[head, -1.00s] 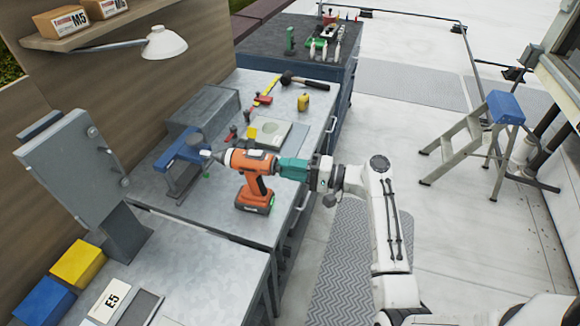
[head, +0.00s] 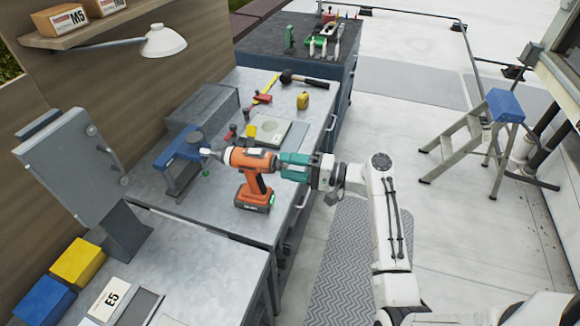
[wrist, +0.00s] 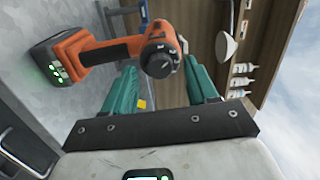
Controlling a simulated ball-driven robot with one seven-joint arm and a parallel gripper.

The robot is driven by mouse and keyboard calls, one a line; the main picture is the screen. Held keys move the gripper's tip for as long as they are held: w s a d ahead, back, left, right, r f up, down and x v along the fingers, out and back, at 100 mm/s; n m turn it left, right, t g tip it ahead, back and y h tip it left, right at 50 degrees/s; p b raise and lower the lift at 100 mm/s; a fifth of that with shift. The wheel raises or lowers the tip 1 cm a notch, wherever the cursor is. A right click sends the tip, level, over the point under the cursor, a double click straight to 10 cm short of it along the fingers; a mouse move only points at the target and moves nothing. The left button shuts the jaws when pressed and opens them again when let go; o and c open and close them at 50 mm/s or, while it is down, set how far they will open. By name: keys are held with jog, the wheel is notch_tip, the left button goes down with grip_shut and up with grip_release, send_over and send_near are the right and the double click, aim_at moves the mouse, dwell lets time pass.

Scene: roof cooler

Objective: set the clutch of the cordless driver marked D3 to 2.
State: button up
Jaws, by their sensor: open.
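An orange and black cordless driver (head: 253,178) stands upright on its battery on the grey workbench, its nose toward the blue vise. No D3 mark can be read on it. In the wrist view the driver (wrist: 97,50) shows end-on, with a round black dial (wrist: 158,58) carrying a small pale mark; its setting cannot be read. My gripper (head: 280,163) is at the driver's right end in the head view. In the wrist view its teal fingers (wrist: 162,75) are open, one on each side of the dial, with visible gaps between fingers and dial.
The blue vise (head: 180,155) is close to the driver's nose. A tool case (head: 200,108), hammer (head: 310,82) and yellow item (head: 303,101) lie behind. Yellow (head: 78,261) and blue bins (head: 43,299) stand front left. A step stool (head: 470,140) stands on the open floor at right.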

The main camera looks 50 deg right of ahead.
jog(key=b+v, duration=0.3)
jog(key=v, duration=0.7)
jog(key=shift+s, duration=0.15)
jog(key=shift+d, duration=0.1)
jog(key=s+a+f+n+g+h+b, duration=0.1)
jog(key=s+a+f+n+g, duration=0.15)
jog(key=a+f+g, duration=0.35)
jog(key=s+a+f+n+g, duration=0.2)
jog(key=a+f+n+g, duration=0.15)
jog(key=a+f, duration=0.55)
jog(key=s+a+n+g+h, duration=0.2)
jog(key=s+g+h, duration=0.1)
jog(key=s, duration=0.2)
jog(key=s+a+f+n+g+h+b, duration=0.1)
jog(key=s+a+n+g+h, duration=0.2)
jog(key=s, duration=0.3)
jog(key=shift+s+a+f+n+h, duration=0.2)
jog(key=shift+f+n+h, duration=0.1)
jog(key=shift+h, duration=0.1)
